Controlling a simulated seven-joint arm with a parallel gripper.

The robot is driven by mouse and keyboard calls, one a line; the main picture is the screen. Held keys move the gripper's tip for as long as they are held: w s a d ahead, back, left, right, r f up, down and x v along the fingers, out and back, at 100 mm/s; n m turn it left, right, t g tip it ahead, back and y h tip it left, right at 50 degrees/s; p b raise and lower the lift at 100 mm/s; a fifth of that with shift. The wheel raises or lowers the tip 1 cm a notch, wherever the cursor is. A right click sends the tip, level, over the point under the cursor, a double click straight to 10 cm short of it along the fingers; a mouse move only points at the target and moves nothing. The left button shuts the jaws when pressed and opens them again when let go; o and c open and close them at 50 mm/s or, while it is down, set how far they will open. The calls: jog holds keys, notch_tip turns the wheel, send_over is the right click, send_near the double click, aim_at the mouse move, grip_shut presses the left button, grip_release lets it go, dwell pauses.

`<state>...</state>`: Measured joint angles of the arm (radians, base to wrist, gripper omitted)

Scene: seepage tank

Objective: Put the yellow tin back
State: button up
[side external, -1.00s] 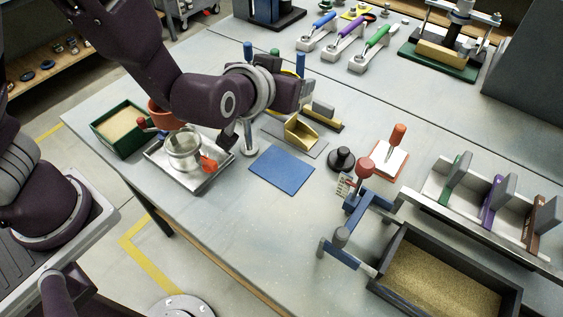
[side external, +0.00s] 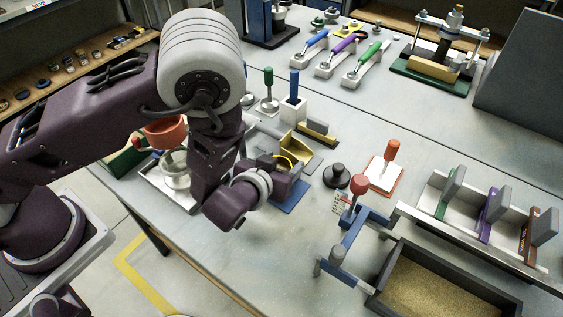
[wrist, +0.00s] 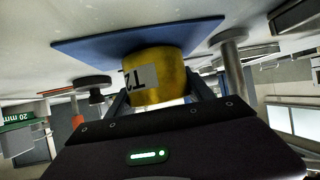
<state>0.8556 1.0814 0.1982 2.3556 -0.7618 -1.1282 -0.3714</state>
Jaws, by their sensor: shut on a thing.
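The yellow tin (wrist: 150,78), with a white label reading T2, sits between my gripper's two fingers in the wrist view. My gripper (wrist: 158,97) is shut on it. The blue mat (wrist: 95,48) lies just beyond the tin; I cannot tell whether they touch. In the side view my wrist is low over the blue mat (side external: 293,198), covering much of it. A thin yellow curve shows there beside my gripper, but the fingertips and most of the tin are hidden.
A yellow scoop-shaped holder (side external: 298,146) stands just behind the mat. A metal tray (side external: 152,188) with a pot is left, partly hidden.

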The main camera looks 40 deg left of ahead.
jog(key=shift+f, duration=0.15)
jog(key=o, duration=1.7)
